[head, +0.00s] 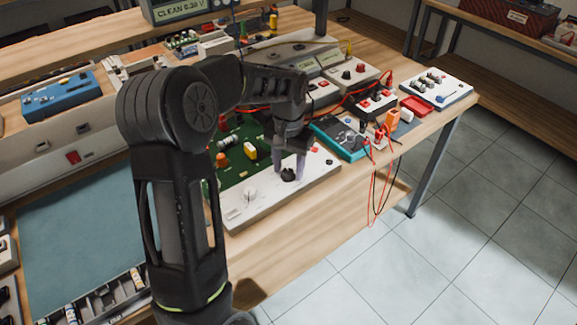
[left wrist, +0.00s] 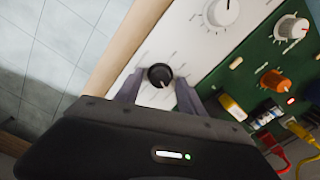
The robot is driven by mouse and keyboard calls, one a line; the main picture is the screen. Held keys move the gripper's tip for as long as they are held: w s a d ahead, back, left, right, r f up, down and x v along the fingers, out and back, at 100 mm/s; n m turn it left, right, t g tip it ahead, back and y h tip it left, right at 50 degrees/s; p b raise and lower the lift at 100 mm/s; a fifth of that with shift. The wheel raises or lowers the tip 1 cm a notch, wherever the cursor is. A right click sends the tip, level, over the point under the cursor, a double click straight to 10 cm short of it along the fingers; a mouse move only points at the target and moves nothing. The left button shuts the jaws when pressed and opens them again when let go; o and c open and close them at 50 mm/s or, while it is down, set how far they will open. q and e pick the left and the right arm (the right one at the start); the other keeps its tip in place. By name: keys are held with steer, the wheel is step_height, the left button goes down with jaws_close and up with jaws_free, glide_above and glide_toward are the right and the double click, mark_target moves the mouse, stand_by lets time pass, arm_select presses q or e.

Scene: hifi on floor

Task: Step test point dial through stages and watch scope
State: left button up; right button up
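The black dial (head: 288,174) sits on the white front strip of the panel (head: 248,203) on the bench. In the left wrist view the dial (left wrist: 160,75) shows a light pointer mark and lies between the fingers. My left gripper (head: 289,168) comes down over the dial, its two fingers apart on either side of it. I cannot tell whether either finger touches the dial. A scope-like unit with a lit screen reading "CLEAN 0.38 V" (head: 180,9) stands at the back. My right gripper is not in view.
The tiled floor (head: 450,250) is clear.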

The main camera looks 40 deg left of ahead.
mark_target(289, 171)
arm_select(q)
steer(key=shift+r, duration=0.1)
step_height(289, 171, up, 8)
steer(key=shift+f, duration=0.2)
stand_by(0.4)
steer(key=shift+f, duration=0.1)
stand_by(0.4)
